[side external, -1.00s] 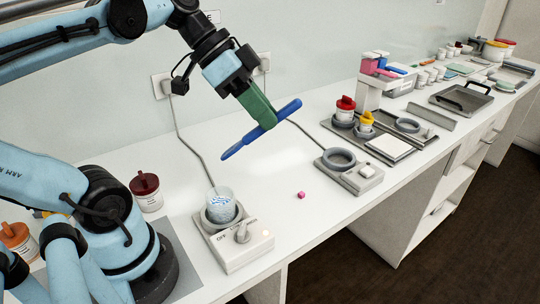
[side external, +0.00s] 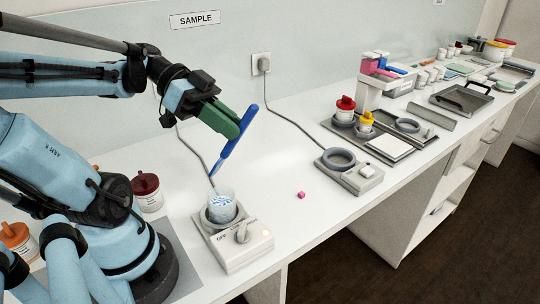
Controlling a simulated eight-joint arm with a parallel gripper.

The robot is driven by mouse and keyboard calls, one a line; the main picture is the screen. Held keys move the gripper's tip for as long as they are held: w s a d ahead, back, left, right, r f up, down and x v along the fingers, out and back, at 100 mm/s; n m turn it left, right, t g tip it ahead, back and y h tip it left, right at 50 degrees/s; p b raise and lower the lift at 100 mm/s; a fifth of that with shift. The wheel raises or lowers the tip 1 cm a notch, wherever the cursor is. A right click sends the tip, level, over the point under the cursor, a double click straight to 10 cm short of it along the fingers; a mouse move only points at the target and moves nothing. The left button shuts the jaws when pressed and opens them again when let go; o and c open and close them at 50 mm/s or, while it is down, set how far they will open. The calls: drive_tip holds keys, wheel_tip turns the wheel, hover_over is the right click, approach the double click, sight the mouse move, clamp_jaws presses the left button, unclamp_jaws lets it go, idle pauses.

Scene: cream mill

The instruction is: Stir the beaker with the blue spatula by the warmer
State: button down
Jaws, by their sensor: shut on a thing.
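My gripper (side external: 233,127) has green fingers and is shut on a blue spatula (side external: 230,149). The spatula slants steeply, its upper end to the right and its lower tip pointing down to the left. The tip is above the beaker (side external: 221,199), near its mouth; I cannot tell whether it is over the opening or behind it. The clear beaker holds whitish stuff with blue streaks. It sits in the grey ring of the warmer (side external: 240,257), a pale box with a knob and a small lit lamp at the front.
A jar with a dark red lid (side external: 147,193) stands left of the beaker. A small pink cube (side external: 301,195) lies to the right. An empty ring holder (side external: 340,160) and a metal tray (side external: 417,145) with jars are further right.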

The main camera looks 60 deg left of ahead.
drive_tip(key=shift+f, duration=4.55)
